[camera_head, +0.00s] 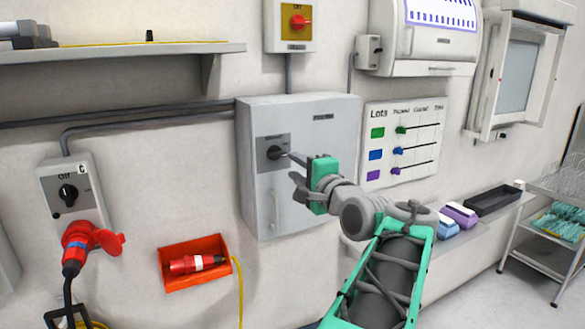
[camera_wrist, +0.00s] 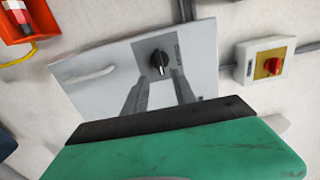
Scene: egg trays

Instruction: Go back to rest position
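My gripper (camera_head: 293,168) is in front of the grey wall cabinet (camera_head: 335,110), just right of its black rotary knob (camera_head: 274,152). Its two grey fingers are spread with nothing between them. In the wrist view my gripper (camera_wrist: 158,88) points at the cabinet face, with the knob (camera_wrist: 159,62) just beyond and between the fingertips. The knob's pointer is near vertical there. Whether a fingertip touches the knob I cannot tell. My arm reaches in from the lower right.
Left are a switch box (camera_head: 66,190) with a red plug and an orange bin (camera_head: 193,263) holding a red connector. A shelf (camera_head: 120,52) juts out at upper left. A lots board (camera_head: 404,143) hangs right of the cabinet. A ledge with a black tray (camera_head: 493,200) lies right.

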